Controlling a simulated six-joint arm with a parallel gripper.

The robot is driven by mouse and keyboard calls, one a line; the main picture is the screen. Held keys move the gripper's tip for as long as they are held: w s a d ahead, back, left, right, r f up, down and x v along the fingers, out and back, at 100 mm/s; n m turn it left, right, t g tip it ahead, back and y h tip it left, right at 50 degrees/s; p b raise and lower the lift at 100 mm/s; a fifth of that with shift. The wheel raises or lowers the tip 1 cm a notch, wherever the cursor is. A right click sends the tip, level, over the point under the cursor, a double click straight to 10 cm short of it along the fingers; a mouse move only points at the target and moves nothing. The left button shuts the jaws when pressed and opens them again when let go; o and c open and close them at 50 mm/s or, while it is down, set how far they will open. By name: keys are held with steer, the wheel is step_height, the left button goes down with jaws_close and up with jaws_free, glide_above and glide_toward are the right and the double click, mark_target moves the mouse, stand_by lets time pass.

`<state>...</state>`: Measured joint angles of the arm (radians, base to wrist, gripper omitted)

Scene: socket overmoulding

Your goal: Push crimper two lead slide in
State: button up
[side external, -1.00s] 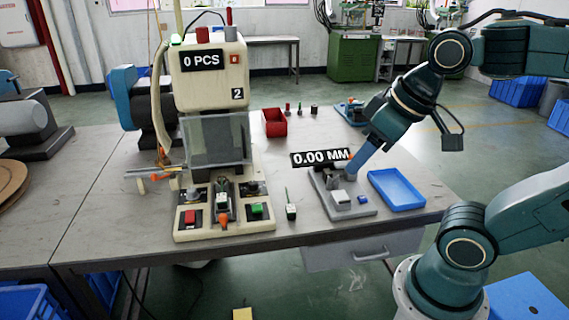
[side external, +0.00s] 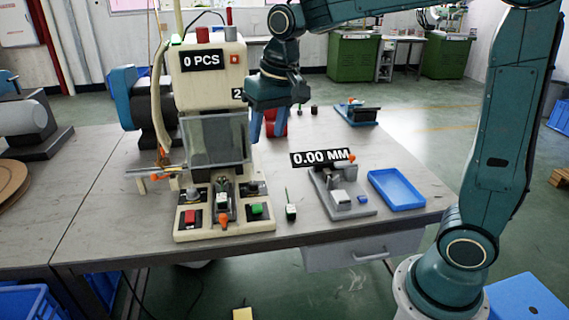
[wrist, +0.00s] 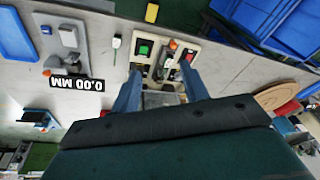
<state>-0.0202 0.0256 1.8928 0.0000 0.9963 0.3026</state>
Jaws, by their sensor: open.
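Crimper two (side external: 207,90) is the cream machine marked 2, with a clear guard over its front. Its lead slide (side external: 223,203) lies on the base between the red and green buttons, with an orange knob (side external: 224,219) at the front end. The slide also shows in the wrist view (wrist: 164,60), beyond my fingers. My gripper (side external: 267,137) is open and empty, pointing down just right of the crimper's guard, above and behind the slide. In the wrist view, my fingers (wrist: 159,70) are spread wide apart. My gripper is clear of the slide.
A gauge (side external: 340,190) with a 0.00 MM display and a blue tray (side external: 397,188) stand to the right. A small white-and-green part with a thin lead (side external: 291,210) lies beside the crimper base. A red bin (side external: 272,125) is partly hidden behind my gripper.

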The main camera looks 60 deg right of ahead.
steer(key=w+f+m+g, duration=0.1)
steer(key=w+f, duration=0.5)
steer(key=w, duration=0.3)
steer(key=m+g, duration=0.2)
glide_above(223, 216)
step_height(223, 216, down, 9)
steer(key=shift+w, duration=0.1)
steer(key=shift+f, duration=0.1)
step_height(223, 216, down, 14)
steer(key=shift+r, duration=0.25)
jaws_close()
